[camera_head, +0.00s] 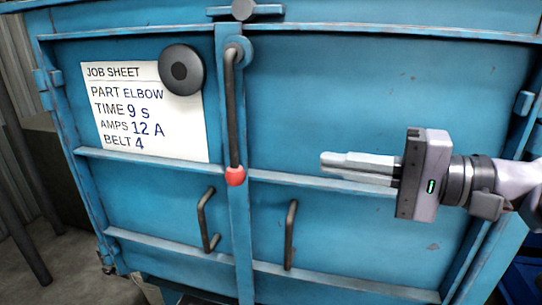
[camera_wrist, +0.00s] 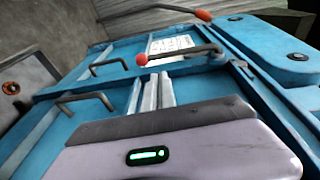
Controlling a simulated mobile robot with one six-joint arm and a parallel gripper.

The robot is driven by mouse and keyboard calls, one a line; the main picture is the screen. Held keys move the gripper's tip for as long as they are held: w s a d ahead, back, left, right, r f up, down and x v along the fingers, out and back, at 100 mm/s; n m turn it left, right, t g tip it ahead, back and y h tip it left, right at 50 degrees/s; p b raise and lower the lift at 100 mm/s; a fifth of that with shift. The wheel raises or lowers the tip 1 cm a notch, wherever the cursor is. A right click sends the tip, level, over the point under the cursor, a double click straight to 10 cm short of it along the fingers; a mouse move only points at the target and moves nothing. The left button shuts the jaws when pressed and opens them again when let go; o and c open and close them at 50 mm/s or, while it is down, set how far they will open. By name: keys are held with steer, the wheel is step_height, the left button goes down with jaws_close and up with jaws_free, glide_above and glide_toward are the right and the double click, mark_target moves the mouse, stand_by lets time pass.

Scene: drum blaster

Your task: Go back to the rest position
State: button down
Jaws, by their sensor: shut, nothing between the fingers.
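My gripper (camera_head: 324,164) is shut and empty in the head view, pointing left in front of the right door of the blue drum blaster cabinet (camera_head: 350,90). Its closed fingers also show in the wrist view (camera_wrist: 160,80). A dark lever with a red knob (camera_head: 235,176) hangs down along the seam between the two doors. The red knob also shows in the wrist view (camera_wrist: 142,59). My gripper is apart from the lever, to its right in the head view.
A job sheet (camera_head: 148,125) under a round black disc (camera_head: 181,70) is on the left door. Two dark door handles, left (camera_head: 205,220) and right (camera_head: 290,235), stick out low on the doors. Grey floor (camera_head: 85,280) shows at lower left.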

steer(key=s+a+f+g+h, duration=0.2)
steer(key=s+a+f+h, duration=0.25)
steer(key=f, duration=0.45)
steer(key=s+a+f+g+h, duration=0.3)
steer(key=s+f, duration=0.2)
steer(key=f, duration=0.4)
steer(key=s+d+f+n+t+h, duration=0.1)
steer(key=s+d+f+t+h, duration=0.1)
steer(key=d+f+h, duration=0.3)
steer(key=shift+s+f+b, duration=0.3)
steer(key=shift+f, duration=0.3)
steer(key=shift+d+h, duration=0.15)
steer(key=shift+h, duration=0.1)
